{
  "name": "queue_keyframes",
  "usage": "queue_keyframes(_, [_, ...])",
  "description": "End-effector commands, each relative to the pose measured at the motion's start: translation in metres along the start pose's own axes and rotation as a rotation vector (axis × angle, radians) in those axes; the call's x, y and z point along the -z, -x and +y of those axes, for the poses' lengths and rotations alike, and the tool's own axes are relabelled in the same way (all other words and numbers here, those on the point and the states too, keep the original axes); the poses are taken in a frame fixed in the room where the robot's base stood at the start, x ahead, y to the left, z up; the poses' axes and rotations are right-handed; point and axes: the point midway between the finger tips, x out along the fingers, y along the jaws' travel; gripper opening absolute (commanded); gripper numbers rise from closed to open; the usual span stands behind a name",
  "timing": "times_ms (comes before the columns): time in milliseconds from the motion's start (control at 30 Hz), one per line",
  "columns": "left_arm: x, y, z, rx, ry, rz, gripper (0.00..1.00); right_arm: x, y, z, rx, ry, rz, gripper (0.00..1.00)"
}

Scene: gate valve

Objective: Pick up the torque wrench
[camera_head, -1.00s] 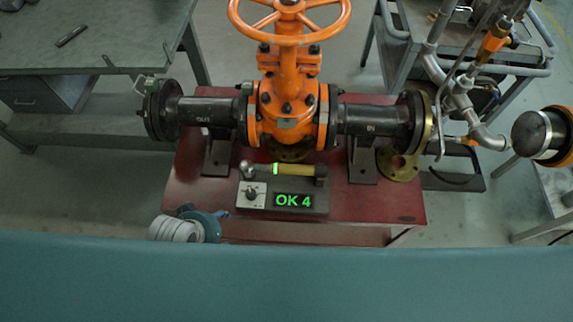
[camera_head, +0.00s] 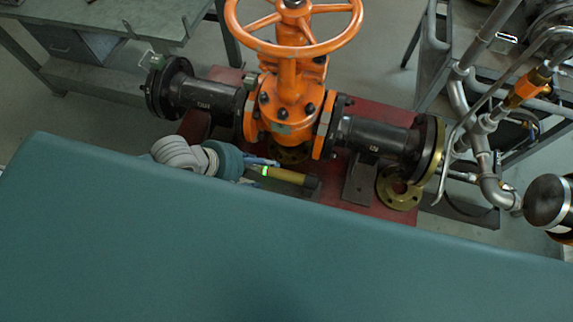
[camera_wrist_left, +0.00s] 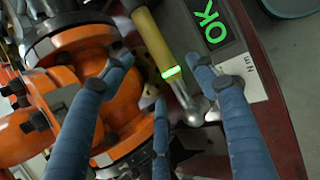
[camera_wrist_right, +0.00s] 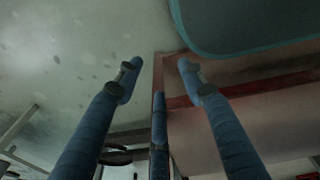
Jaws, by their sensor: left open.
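The torque wrench has a yellow handle with a green-lit band and a dark end; it shows in the head view (camera_head: 283,175). Its handle (camera_wrist_left: 150,38) and silver ratchet head (camera_wrist_left: 196,113) show in the left wrist view, beside a lit "OK" display (camera_wrist_left: 208,20). My left gripper (camera_head: 262,162) is over the wrench's head end. In the left wrist view its fingers (camera_wrist_left: 160,64) are spread, with the wrench seen between them. Contact cannot be told. My right gripper (camera_wrist_right: 159,66) is open and empty, off to the side of the red base.
An orange gate valve (camera_head: 287,100) with a handwheel stands just behind the wrench on a red base (camera_head: 352,210). Black flanged pipes (camera_head: 380,136) extend on both sides. A brass flange ring (camera_head: 398,190) leans at the right. A grey bench (camera_head: 100,15) stands at the back left.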

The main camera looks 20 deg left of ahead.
Motion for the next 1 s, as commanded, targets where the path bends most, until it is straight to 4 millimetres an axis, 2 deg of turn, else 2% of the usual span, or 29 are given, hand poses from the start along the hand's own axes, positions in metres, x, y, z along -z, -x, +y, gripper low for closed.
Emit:
queue_keyframes(200, [-0.001,-0.035,0.002,-0.003,-0.002,-0.001,0.58,-0.035,0.003,-0.047,0.053,-0.003,-0.046,0.4])
queue_keyframes(267, [-0.002,-0.04,0.002,-0.002,-0.002,-0.001,0.58,-0.042,0.004,-0.053,0.06,-0.001,-0.056,0.4])
queue_keyframes(400, [-0.003,-0.049,0.003,-0.003,-0.004,0.0,0.58,-0.042,0.005,-0.046,0.053,0.002,-0.057,0.4])
queue_keyframes(633, [-0.008,-0.083,0.006,-0.002,-0.005,0.001,0.58,-0.018,0.008,-0.02,0.023,-0.002,-0.022,0.4])
queue_keyframes(800, [-0.008,-0.096,0.005,-0.003,-0.006,0.0,0.58,-0.016,0.008,-0.019,0.021,-0.003,-0.019,0.4])
queue_keyframes(1000, [-0.008,-0.096,0.005,-0.002,-0.006,0.0,0.58,-0.02,0.008,-0.024,0.028,-0.004,-0.027,0.4])
